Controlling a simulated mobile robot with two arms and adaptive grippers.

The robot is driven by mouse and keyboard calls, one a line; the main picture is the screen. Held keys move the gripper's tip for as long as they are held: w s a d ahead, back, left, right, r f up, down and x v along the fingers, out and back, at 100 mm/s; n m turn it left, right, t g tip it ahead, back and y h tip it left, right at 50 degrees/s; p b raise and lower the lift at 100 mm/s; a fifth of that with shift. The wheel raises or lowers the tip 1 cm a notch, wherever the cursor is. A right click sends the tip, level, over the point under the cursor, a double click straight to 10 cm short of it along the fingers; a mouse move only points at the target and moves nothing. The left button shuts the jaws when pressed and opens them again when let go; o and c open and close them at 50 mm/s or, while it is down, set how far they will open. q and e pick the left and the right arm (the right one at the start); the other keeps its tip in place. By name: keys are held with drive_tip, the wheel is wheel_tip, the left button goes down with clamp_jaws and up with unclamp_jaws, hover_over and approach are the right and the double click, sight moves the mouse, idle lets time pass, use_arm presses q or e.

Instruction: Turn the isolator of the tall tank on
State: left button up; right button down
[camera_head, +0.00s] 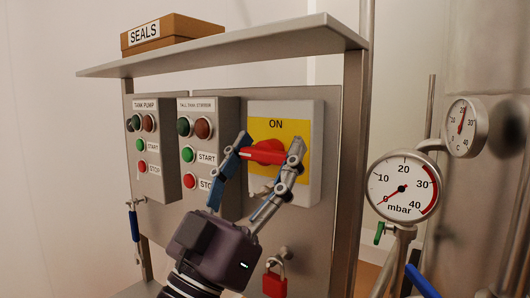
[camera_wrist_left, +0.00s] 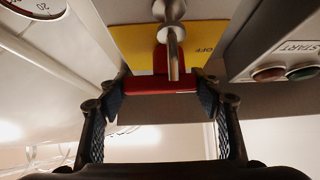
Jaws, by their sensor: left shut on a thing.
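The isolator is a grey box (camera_head: 314,112) with a yellow plate (camera_head: 298,130) marked ON at its top. Its red handle (camera_head: 264,155) lies roughly level across the plate. My left gripper (camera_head: 270,149) reaches up from below and is shut on the red handle, one finger at each end. In the left wrist view the red handle (camera_wrist_left: 150,86) spans between the fingertips of my left gripper (camera_wrist_left: 160,92). The yellow plate (camera_wrist_left: 196,38) shows the word OFF there, and a metal pin stands in front of the handle. My right gripper is not in view.
Two switch boxes, tank pump (camera_head: 155,180) and tall tank (camera_head: 209,107), stand left of the isolator. A red padlock (camera_head: 274,284) hangs below. A shelf (camera_head: 230,47) with a seals box (camera_head: 170,31) is above. A mbar gauge (camera_head: 403,188) is at right.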

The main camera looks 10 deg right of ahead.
use_arm(q)
drive_tip(key=shift+m+g+h, duration=0.3)
drive_tip(key=shift+m+h, duration=0.1)
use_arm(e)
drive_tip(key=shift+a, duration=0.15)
use_arm(q)
drive_tip(key=shift+m+g+h, duration=0.7)
drive_tip(key=shift+m+g, duration=0.2)
drive_tip(key=shift+m, duration=0.2)
drive_tip(key=m+g+h, duration=0.1)
drive_tip(key=m+g, duration=0.1)
drive_tip(key=m, duration=0.1)
drive_tip(key=shift+g+p, duration=0.3)
drive_tip(key=shift+p, duration=0.1)
drive_tip(key=m+g+h, duration=0.1)
drive_tip(key=m+g, duration=0.1)
drive_tip(key=m, duration=0.1)
drive_tip(key=m+g+h+p, duration=0.1)
drive_tip(key=m+g, duration=0.2)
drive_tip(key=shift+f+m+g+p, duration=0.2)
drive_tip(key=shift+m+g+p, duration=0.1)
drive_tip(key=shift+m, duration=0.1)
drive_tip(key=shift+f+m+g+p, duration=0.1)
drive_tip(key=shift+m+g+p, duration=0.2)
drive_tip(key=shift+m+g, duration=0.6)
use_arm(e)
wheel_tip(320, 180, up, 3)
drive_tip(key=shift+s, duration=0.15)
use_arm(q)
drive_tip(key=o, duration=1.2)
